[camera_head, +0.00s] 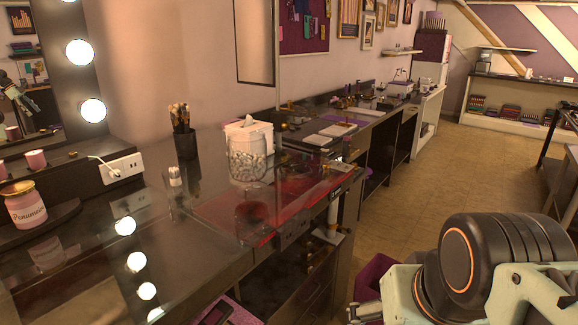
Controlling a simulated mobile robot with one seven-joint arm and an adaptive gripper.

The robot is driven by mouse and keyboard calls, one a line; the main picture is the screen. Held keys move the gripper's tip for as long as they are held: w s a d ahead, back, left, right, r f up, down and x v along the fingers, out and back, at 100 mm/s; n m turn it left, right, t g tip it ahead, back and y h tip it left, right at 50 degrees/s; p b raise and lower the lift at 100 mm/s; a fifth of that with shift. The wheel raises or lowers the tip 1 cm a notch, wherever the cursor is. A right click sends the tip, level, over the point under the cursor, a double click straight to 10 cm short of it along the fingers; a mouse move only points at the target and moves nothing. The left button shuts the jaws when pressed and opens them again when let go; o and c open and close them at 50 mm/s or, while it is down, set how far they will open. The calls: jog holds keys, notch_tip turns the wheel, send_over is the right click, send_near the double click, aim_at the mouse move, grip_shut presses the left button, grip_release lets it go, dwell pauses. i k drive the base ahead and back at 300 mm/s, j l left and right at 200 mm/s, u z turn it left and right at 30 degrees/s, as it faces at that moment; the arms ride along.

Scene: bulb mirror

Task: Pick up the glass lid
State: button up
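A clear glass jar (247,158) filled with pale, rounded pieces stands on the dark glossy counter, near the front edge. Something white shows at its top. I cannot make out a separate glass lid with certainty; clear glass is hard to tell from reflections here. My arm reaches in at the lower right. My gripper (366,312) shows only in part at the bottom edge, low and to the right of the counter, well apart from the jar. Its fingers are too small and cut off to tell if it is open.
A dark cup of brushes (184,136) stands left of the jar, with a small white item (175,176) before it. A pink labelled jar (25,205), a power strip (122,167) and a lit mirror (38,75) are at the left. Floor (445,160) is open at right.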

aim_at(294, 171)
jog(key=i+l+u, duration=0.6)
jog(key=i+l, duration=0.05)
jog(key=i, duration=0.1)
